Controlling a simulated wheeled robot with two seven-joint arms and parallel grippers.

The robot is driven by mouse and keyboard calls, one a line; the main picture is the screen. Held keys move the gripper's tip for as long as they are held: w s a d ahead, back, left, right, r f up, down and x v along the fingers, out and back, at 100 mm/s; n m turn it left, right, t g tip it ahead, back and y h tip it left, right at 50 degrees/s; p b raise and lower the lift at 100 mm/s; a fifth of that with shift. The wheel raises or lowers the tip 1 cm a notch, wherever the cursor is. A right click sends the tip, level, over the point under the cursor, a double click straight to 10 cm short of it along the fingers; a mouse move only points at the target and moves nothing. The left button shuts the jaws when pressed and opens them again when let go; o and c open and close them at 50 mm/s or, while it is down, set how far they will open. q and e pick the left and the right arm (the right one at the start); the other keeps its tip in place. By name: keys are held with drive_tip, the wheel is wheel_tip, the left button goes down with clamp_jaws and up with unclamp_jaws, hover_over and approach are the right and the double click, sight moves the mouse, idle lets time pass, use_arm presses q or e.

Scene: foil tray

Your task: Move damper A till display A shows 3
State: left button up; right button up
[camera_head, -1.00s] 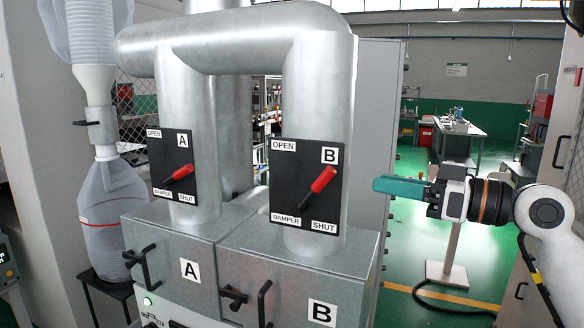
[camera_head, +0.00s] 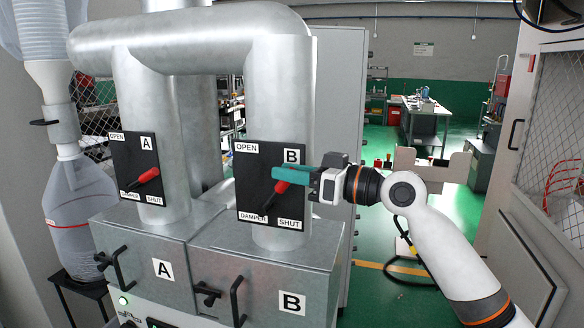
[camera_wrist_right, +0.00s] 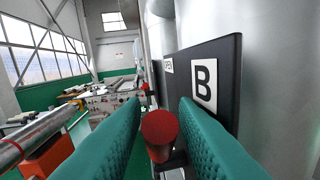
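Damper A's plate (camera_head: 122,186) is on the left pipe, its red handle (camera_head: 147,176) pointing up and right, between OPEN and SHUT. Damper B's plate (camera_head: 247,190) is on the right pipe, its red handle (camera_head: 279,190) also pointing up and right. My right gripper (camera_head: 282,173) is at damper B, its teal fingers over the upper end of that handle. In the right wrist view the fingers are apart, with the red handle end (camera_wrist_right: 160,130) between them; a firm grip does not show. My left gripper is out of view. No display A reading is legible.
Metal boxes labelled A (camera_head: 140,262) and B (camera_head: 318,262) stand below the pipes. Their black handles (camera_head: 237,300) stick out in front. Open green floor lies to the right, with a workbench (camera_head: 425,106) far behind.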

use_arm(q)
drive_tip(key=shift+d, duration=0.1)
use_arm(e)
drive_tip(key=shift+a, duration=0.1)
drive_tip(key=shift+c, duration=0.8)
clamp_jaws()
drive_tip(key=p, duration=0.1)
drive_tip(key=a+r+h+p, duration=0.1)
drive_tip(key=p, duration=0.1)
drive_tip(key=shift+w+r+g, duration=0.2)
drive_tip(key=shift+g, duration=0.1)
drive_tip(key=shift+a+f+h+p, duration=0.15)
drive_tip(key=shift+a+h+p, duration=0.1)
drive_tip(key=shift+h+p, duration=0.25)
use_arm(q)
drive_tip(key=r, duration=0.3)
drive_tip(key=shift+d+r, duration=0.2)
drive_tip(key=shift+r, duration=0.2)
use_arm(e)
drive_tip(key=shift+f, duration=0.1)
drive_tip(key=shift+o, duration=0.8)
unclamp_jaws()
